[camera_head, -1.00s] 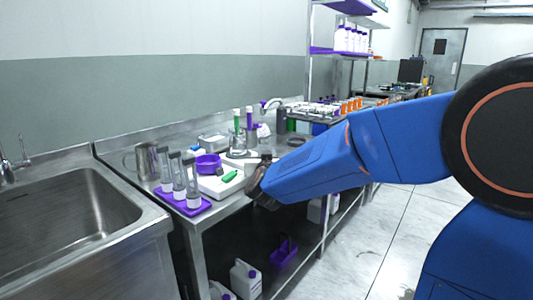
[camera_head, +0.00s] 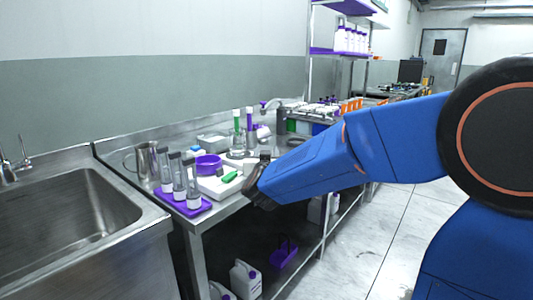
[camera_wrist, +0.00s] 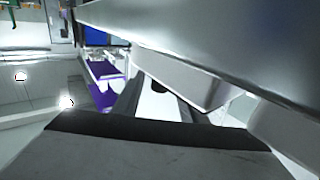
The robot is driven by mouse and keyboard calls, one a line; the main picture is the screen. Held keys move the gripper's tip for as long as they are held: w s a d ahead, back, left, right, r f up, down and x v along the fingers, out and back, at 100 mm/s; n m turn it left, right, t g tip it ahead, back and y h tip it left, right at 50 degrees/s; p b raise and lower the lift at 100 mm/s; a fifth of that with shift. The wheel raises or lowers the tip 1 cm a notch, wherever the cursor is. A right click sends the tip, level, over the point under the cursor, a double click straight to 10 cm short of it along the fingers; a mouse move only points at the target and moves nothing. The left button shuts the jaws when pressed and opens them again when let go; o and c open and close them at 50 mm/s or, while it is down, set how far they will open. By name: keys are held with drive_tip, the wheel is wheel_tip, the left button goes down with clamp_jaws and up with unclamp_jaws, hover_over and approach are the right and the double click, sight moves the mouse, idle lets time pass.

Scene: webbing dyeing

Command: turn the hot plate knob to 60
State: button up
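My gripper (camera_head: 258,186) is at the front edge of the steel bench, right of a white flat device (camera_head: 212,188) with a green item on it. In the wrist view, the two dark fingers (camera_wrist: 156,92) stand apart with a gap between them. A pale surface with a small dark rounded part (camera_wrist: 158,86) shows between them; it may be the knob, but I cannot tell whether the fingers touch it. The hot plate cannot be made out surely in the head view, and no dial marking is readable.
A steel edge (camera_wrist: 215,45) crosses close above the fingers in the wrist view. Open floor (camera_head: 375,235) lies right.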

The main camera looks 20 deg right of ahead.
drive_tip(key=v, duration=1.7)
drive_tip(key=shift+s, duration=0.2)
drive_tip(key=shift+a, duration=0.1)
